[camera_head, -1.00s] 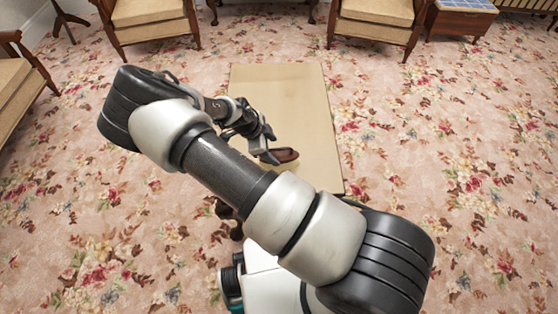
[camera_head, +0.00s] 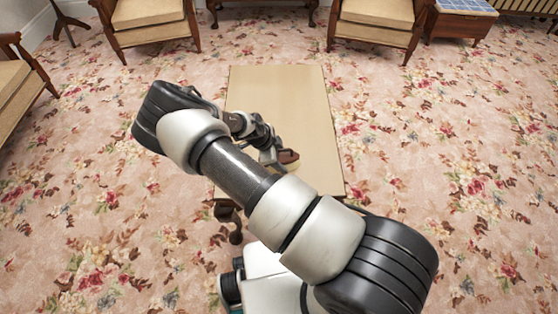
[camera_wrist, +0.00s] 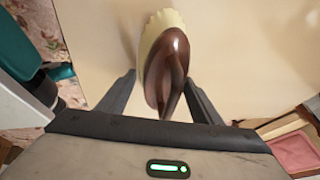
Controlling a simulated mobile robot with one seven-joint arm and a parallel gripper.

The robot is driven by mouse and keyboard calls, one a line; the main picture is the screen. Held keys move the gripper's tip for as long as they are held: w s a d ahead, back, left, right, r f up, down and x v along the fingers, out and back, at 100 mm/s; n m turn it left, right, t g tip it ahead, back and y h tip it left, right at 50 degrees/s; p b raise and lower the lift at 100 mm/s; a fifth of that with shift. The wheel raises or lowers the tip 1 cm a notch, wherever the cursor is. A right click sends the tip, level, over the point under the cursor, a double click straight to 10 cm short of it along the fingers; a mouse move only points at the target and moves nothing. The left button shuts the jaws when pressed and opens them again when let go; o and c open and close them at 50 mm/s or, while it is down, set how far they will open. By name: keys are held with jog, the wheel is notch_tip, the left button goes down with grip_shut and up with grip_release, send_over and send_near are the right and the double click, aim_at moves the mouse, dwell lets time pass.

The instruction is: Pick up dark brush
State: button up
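The dark brush (camera_wrist: 176,78) has a glossy brown back and pale cream bristles along its left side in the wrist view. It lies on the light tan table (camera_head: 305,100); in the head view the brush (camera_head: 290,157) shows just right of my gripper (camera_head: 272,157), which partly hides it. In the wrist view my gripper (camera_wrist: 162,80) is open. Its two dark fingers stand on either side of the brush's near end, with a gap on the left and a narrower one on the right. I cannot tell whether the right finger touches it.
The tabletop beyond and right of the brush is bare. Wooden armchairs with tan cushions (camera_head: 375,22) stand at the back and left. A small blue-topped table (camera_head: 460,12) is at the back right. Floral carpet surrounds the table.

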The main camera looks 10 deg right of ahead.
jog(key=c, duration=0.6)
jog(key=shift+c, duration=0.2)
jog(key=shift+r, duration=0.35)
jog(key=shift+c, duration=0.6)
notch_tip(320, 180, up, 9)
jog(key=shift+r+p, duration=0.15)
jog(key=shift+p, duration=1)
jog(key=c, duration=0.3)
